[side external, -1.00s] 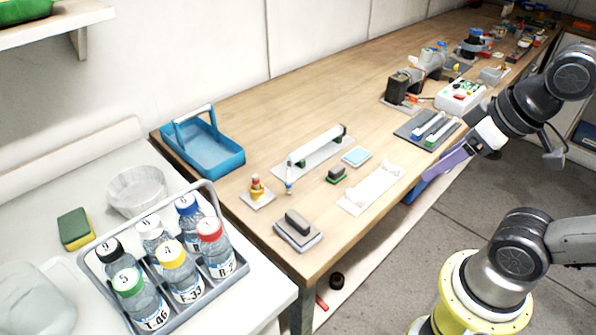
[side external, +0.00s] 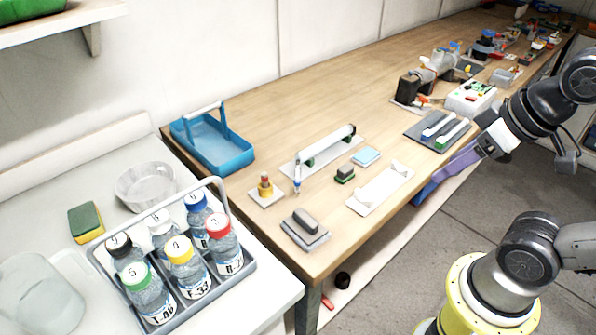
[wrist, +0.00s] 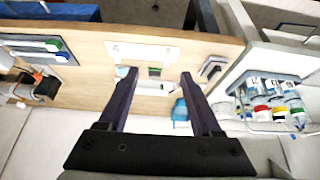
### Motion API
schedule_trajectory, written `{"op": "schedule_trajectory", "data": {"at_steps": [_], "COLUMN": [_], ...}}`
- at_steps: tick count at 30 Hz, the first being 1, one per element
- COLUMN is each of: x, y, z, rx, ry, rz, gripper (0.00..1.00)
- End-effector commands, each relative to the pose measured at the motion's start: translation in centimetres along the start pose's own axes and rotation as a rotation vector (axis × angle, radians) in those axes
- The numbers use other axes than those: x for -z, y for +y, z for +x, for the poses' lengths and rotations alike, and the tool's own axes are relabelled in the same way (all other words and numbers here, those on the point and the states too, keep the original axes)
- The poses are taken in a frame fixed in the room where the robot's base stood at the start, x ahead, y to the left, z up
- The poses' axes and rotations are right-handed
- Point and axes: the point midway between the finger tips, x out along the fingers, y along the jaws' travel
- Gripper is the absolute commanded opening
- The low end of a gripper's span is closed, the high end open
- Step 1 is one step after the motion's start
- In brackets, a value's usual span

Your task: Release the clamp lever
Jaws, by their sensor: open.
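My gripper (wrist: 158,75) is open and empty, its two dark purple fingers apart in the wrist view. In the side view the gripper (side external: 455,165) hangs at the bench's front edge, near the dark mat. A small orange lever-like piece (side external: 424,99) sits beside a black block (side external: 408,88) at the back of the bench. It may be the clamp lever, but it is too small to be sure. In the wrist view the orange piece (wrist: 38,76) is at far left, well away from the fingers. A white tube on a stand (side external: 322,146) lies mid-bench.
The dark mat (side external: 417,135) holds two bars. A white box with buttons (side external: 470,97) stands behind it. A white plate (side external: 380,190), a green block (side external: 345,173), a grey block (side external: 305,222) and a blue tray (side external: 235,152) are nearer. A bottle rack (side external: 250,267) stands at left.

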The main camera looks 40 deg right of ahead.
Motion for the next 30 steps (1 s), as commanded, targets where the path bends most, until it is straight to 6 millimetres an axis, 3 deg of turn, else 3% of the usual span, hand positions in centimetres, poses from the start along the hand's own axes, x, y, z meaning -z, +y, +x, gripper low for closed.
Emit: {"op": "schedule_trajectory", "data": {"at_steps": [2, 6, 11, 15, 21, 26, 30], "x": [0.0, 0.0, 0.0, 2.8, 8.0, 12.8, 17.1], "y": [0.0, 0.0, 0.0, -0.1, -1.0, -2.4, -4.2], "z": [0.0, 0.0, -0.7, -2.7, -4.0, -3.7, -1.9], "rx": [0.0, 0.0, 0.001, 0.008, 0.043, 0.092, 0.147], "ry": [0.0, -0.001, -0.017, -0.03, -0.089, -0.156, -0.219], "rz": [0.0, -0.017, -0.134, -0.307, -0.548, -0.747, -0.914], "gripper": [0.66, 0.47, 0.47, 0.47, 0.47, 0.47, 0.47]}}
